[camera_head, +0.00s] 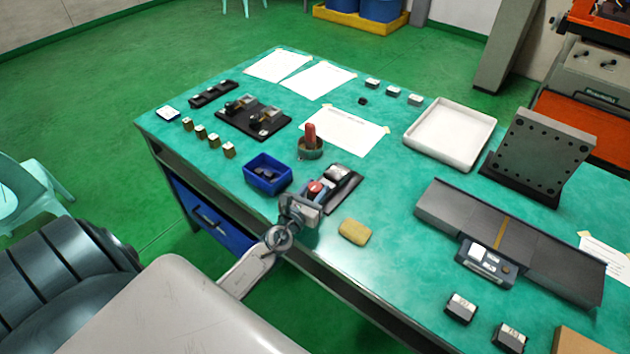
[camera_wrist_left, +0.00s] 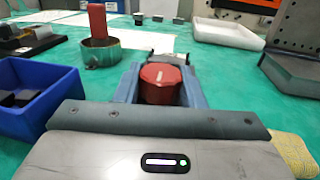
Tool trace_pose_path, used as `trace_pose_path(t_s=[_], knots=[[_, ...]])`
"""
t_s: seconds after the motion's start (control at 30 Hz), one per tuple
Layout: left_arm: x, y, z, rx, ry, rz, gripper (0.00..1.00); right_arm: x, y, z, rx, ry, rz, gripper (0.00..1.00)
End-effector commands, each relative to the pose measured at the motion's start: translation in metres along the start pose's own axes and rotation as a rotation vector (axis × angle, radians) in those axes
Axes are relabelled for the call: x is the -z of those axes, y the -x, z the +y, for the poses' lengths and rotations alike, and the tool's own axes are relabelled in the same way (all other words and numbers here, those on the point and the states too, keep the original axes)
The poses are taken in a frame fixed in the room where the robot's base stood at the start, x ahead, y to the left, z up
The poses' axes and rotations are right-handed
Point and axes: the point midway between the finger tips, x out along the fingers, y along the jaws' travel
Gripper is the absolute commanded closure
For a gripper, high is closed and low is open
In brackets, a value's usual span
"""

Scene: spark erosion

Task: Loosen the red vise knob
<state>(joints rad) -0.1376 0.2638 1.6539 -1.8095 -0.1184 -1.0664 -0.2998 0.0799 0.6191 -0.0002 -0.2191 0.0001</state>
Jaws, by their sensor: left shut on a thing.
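The red vise knob (camera_head: 315,188) is at the near edge of the green table. In the left wrist view the knob (camera_wrist_left: 160,83) is round, with a pale line on its top. My left gripper (camera_head: 313,191) reaches in from the lower left. Its two blue-grey fingers (camera_wrist_left: 160,90) stand on either side of the knob and are shut on it. The vise behind the knob is mostly hidden by the gripper; a dark and metallic part (camera_head: 342,183) shows beyond it. My right gripper is not in view.
A blue bin (camera_head: 255,171) with dark pieces stands left of the gripper. A round pot with a red-handled tool (camera_head: 310,150) is behind. A yellow sponge (camera_head: 354,232) lies to the right. A white tray (camera_head: 430,152) and grey device (camera_head: 450,215) are further right.

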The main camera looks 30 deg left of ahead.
Motion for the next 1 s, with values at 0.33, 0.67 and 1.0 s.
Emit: trace_pose_path(t_s=[0.33, 0.67, 1.0], knots=[[-0.002, -0.001, 0.0, -0.014, -0.002, -0.004, 0.87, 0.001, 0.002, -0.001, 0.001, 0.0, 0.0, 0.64], [-0.001, 0.0, 0.0, -0.013, -0.001, -0.002, 0.43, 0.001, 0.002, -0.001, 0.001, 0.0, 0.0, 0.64], [0.002, 0.03, -0.001, -0.011, -0.001, 0.002, 0.43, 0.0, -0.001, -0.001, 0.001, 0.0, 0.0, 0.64]])
